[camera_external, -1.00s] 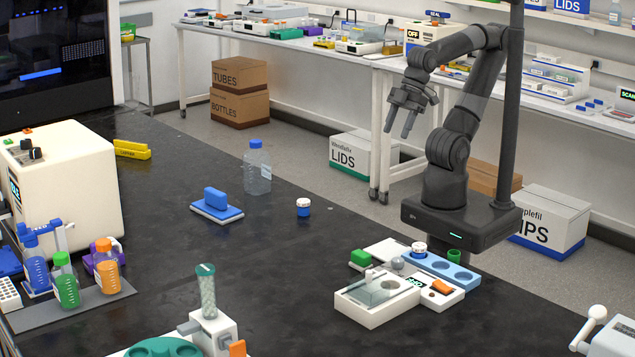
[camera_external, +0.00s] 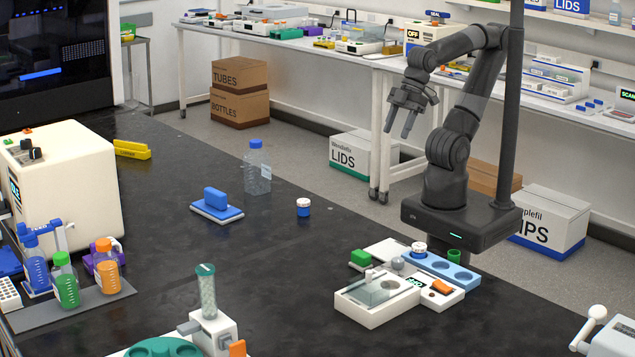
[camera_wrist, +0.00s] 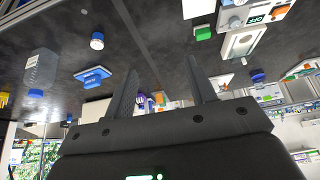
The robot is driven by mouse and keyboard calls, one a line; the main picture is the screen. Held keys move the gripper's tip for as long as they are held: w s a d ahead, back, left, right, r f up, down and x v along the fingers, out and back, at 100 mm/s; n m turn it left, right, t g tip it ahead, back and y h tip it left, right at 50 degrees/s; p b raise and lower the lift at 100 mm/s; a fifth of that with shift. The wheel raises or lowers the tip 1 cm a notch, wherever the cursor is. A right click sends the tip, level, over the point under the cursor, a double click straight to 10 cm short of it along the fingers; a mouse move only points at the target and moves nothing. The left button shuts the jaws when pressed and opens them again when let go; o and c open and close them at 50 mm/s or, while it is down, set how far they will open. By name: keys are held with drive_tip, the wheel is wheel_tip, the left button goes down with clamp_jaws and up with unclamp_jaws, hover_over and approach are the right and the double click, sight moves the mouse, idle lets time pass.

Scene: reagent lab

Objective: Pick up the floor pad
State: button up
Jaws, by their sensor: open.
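The likely floor pad (camera_external: 217,208) is a flat blue pad with a pale underside and an upright blue grip on top. It lies flat on the black bench in the external view, left of the clear bottle. It also shows in the wrist view (camera_wrist: 92,77), left of my fingers, with the scene upside down. My gripper (camera_external: 397,133) is open and empty, its fingers pointing down. It hangs high, well to the right of the pad and apart from it. In the wrist view my gripper (camera_wrist: 161,66) shows two spread dark fingers with nothing between them.
A clear blue-capped bottle (camera_external: 257,170) and a small blue-and-white jar (camera_external: 303,207) stand right of the pad. A white instrument (camera_external: 372,302) and a blue tray (camera_external: 437,270) sit near my base. A green-topped device (camera_external: 208,320) stands in front. Bare bench surrounds the pad.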

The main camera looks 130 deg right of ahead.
idle(0.4)
drive_tip(key=o, duration=1.1)
drive_tip(key=shift+w, duration=0.1)
drive_tip(key=w+d+r+m, duration=0.1)
drive_tip(key=w+d+m, duration=0.2)
drive_tip(key=w+m, duration=0.25)
drive_tip(key=w+d+r+m, duration=0.2)
drive_tip(key=w+d+m, duration=0.1)
drive_tip(key=w+m, duration=0.3)
drive_tip(key=m+g, duration=0.1)
drive_tip(key=m, duration=2.3)
hover_over(216, 190)
drive_tip(key=s, duration=0.4)
wheel_tip(216, 190, down, 17)
drive_tip(key=shift+n, duration=0.25)
drive_tip(key=x, duration=1)
drive_tip(key=shift+w+a+f, duration=0.1)
drive_tip(key=shift+w+f, duration=0.1)
drive_tip(key=shift+w, duration=0.1)
